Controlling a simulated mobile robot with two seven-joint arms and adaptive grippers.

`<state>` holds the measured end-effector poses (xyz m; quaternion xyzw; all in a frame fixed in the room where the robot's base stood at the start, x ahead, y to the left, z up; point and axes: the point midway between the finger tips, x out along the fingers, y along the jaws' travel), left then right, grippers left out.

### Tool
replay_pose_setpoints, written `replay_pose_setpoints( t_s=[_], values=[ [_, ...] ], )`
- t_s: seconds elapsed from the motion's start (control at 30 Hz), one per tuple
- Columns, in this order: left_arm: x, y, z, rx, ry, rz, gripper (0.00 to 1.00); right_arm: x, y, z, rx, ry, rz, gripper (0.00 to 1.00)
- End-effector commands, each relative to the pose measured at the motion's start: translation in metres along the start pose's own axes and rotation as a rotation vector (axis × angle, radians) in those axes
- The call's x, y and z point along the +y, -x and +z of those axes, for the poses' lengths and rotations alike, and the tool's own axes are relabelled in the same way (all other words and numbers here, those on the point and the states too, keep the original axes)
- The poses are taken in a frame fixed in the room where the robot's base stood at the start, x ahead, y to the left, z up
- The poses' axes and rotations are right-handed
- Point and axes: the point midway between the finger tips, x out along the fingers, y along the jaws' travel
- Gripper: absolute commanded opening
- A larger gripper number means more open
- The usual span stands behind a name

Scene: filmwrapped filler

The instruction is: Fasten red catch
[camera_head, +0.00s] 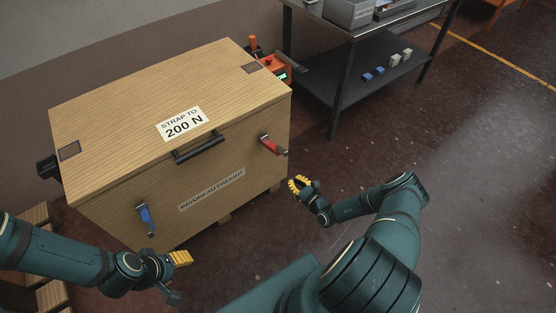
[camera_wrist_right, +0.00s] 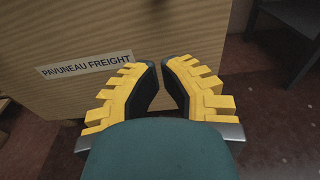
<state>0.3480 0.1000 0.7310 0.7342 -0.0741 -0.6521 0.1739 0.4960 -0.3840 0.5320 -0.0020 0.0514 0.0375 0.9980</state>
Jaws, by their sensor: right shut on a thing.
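The red catch (camera_head: 272,145) is on the right part of the wooden crate's (camera_head: 105,197) front face. Its red handle hangs tilted down to the right, and I cannot tell whether it is latched. My right gripper (camera_head: 299,185) is in front of the crate, below and right of the red catch, and looks apart from it. In the right wrist view its yellow fingers (camera_wrist_right: 170,76) lean together before the crate face. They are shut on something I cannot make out. The red catch does not show there. My left gripper (camera_head: 181,258) is low at the crate's left front; its opening is unclear.
A blue catch (camera_head: 146,218) is on the front's left part. A black handle (camera_head: 199,147) sits near the lid's front edge. An orange tool (camera_head: 274,67) stands behind the crate. A dark shelf table (camera_head: 345,80) is at the back. The floor to the right is clear.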

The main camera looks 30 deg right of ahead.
Motion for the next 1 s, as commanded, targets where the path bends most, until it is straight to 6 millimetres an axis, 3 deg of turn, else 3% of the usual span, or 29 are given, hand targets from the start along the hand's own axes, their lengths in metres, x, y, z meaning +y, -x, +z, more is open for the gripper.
replay_pose_setpoints(
  t_s=[0.27,0.67,0.8,1.0],
  values=[
    [-0.003,-0.007,-0.001,0.003,0.0,0.0,0.51,0.002,-0.026,-0.001,-0.001,0.002,0.005,0.0],
    [-0.011,-0.031,-0.003,0.015,-0.002,-0.001,0.51,0.002,-0.103,-0.002,-0.001,0.002,0.005,0.0],
    [-0.009,-0.025,-0.004,0.014,-0.002,-0.001,0.51,0.001,-0.106,0.023,-0.001,0.001,0.004,0.0],
    [-0.009,-0.024,-0.003,0.013,-0.002,-0.001,0.51,0.002,-0.109,0.037,0.001,0.0,0.005,0.0]
  ],
)
